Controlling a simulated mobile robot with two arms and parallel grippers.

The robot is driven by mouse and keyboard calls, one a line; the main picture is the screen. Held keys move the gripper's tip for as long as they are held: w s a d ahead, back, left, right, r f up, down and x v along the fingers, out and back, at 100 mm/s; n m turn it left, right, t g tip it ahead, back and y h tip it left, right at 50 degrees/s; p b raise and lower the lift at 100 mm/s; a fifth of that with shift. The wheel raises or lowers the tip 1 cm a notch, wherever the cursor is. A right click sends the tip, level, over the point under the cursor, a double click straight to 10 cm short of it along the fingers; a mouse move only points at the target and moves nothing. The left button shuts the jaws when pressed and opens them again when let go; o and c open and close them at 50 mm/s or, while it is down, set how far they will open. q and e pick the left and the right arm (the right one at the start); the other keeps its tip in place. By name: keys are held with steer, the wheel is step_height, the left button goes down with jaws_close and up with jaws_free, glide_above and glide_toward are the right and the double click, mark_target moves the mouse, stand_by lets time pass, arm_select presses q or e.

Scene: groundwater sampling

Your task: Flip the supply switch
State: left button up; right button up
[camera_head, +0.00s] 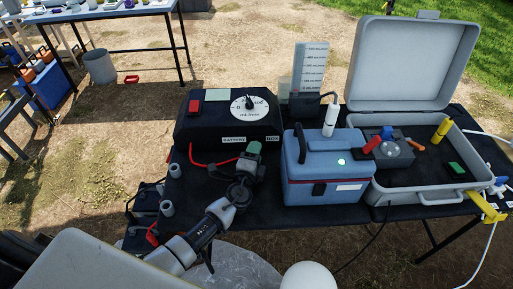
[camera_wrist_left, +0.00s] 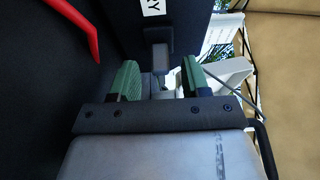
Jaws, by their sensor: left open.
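The black battery box (camera_head: 205,132) stands on the dark table, with a red button, a pale panel and a white dial on top. In the left wrist view its dark face (camera_wrist_left: 118,22) carries part of a white label. A small grey lever-like part (camera_wrist_left: 160,58), perhaps the supply switch, sticks out from that face. My left gripper (camera_head: 251,157) is in front of the box's right part. In the left wrist view its green-padded fingers (camera_wrist_left: 160,80) are apart, with the grey part between or just beyond them; I cannot tell if they touch. My right gripper is not in view.
A blue-grey case (camera_head: 325,180) with a green light stands right of the gripper. An open grey case (camera_head: 435,196) holds several small items. A red cable (camera_head: 205,165) lies before the battery box. A graduated container (camera_head: 309,70) stands behind.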

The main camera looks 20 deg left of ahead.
arm_select(q)
steer(key=shift+w, duration=1.05)
